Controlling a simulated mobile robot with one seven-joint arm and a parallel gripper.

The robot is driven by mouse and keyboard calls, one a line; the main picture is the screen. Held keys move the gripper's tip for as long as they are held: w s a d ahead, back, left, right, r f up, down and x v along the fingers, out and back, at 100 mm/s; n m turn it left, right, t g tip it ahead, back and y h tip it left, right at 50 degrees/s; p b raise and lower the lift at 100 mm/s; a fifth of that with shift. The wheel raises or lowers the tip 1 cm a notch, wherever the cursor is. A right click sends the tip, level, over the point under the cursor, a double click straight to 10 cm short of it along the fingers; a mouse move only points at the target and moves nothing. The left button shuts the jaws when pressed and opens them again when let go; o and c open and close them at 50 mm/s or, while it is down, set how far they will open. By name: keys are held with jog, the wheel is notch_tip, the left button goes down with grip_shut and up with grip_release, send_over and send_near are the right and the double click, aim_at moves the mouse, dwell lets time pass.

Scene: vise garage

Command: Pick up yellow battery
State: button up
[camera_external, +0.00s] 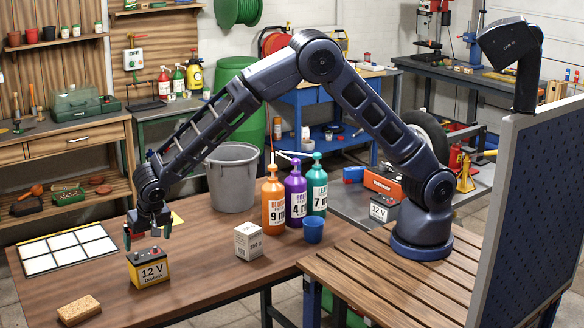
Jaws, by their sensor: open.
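The yellow battery (149,269) stands upright on the brown wooden table, near its front left part.
A cork block (79,310) lies front left of the battery. A white box (249,241), a blue cup (313,230), orange (274,205), purple and teal bottles and a grey bucket (232,180) stand to the right. A white grid panel (65,250) lies at left.

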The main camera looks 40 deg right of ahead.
aim_at(146, 255)
jog(key=x, duration=1)
jog(key=shift+f, duration=0.4)
jog(key=shift+c, duration=0.4)
jog(key=c, duration=1.3)
jog(key=shift+r, duration=0.1)
